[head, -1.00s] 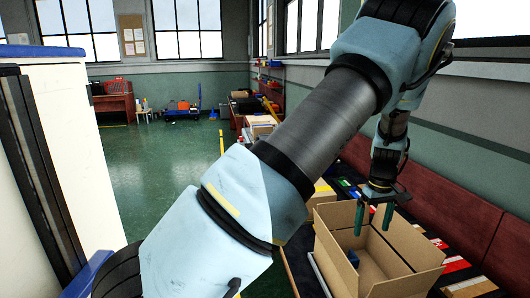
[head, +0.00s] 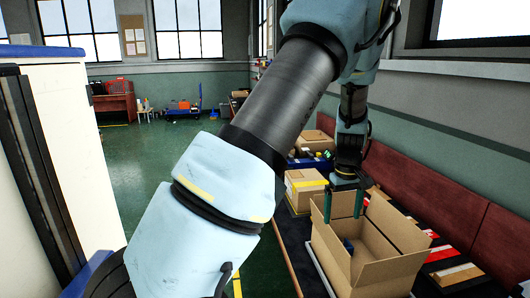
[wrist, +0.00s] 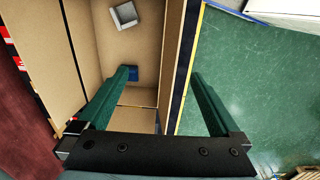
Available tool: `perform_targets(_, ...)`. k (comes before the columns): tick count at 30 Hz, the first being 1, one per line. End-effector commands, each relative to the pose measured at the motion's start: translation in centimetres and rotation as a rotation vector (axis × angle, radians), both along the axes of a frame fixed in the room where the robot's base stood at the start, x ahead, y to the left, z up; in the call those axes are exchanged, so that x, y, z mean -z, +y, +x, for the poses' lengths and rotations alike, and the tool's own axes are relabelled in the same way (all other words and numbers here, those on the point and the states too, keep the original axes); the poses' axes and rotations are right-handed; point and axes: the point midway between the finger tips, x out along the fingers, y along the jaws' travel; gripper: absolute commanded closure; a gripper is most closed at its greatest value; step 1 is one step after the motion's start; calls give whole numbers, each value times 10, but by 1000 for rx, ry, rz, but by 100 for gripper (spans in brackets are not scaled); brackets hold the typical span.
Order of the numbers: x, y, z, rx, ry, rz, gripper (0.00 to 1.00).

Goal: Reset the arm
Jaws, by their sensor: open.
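My gripper (head: 344,204) has green fingers and hangs over the open cardboard box (head: 385,273) at the lower right of the head view. In the wrist view my gripper (wrist: 160,85) is open, its two fingers wide apart with nothing between them. One finger shows over the inside of the box (wrist: 95,60) and the other over the green floor. A small blue object (head: 348,246) lies inside the box. In the wrist view a grey-white block (wrist: 114,15) and a blue object (wrist: 133,73) lie on the box floor.
The conveyor (head: 290,240) runs away from me with closed boxes (head: 304,189) behind the open one. A dark red panel (head: 450,208) stands along the right wall. A white cabinet (head: 85,130) is close on the left. Green floor (head: 150,170) is clear between.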

Motion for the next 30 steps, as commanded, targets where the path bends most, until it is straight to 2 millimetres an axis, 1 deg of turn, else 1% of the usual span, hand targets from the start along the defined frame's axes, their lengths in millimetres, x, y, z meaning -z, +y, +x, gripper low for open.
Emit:
perform_targets(1,-6,16,2,-1,-3,-7,0)
perform_targets(5,-20,59,2,16,-18,-19,0)
perform_targets(8,-34,100,-2,36,-40,-30,0)
perform_targets(9,-41,120,-6,50,-52,-33,0)
perform_targets(11,-50,151,-15,74,-75,-35,0)
perform_targets(12,-56,170,-22,93,-91,-35,0)
perform_targets(15,-65,206,-40,137,-126,-26,0)
perform_targets(18,-72,233,-57,175,-157,-13,0)
perform_targets(21,-76,255,-74,208,-183,3,0)
perform_targets(27,-81,288,-105,268,-227,43,0)
perform_targets(30,-55,286,-107,275,-210,41,0)
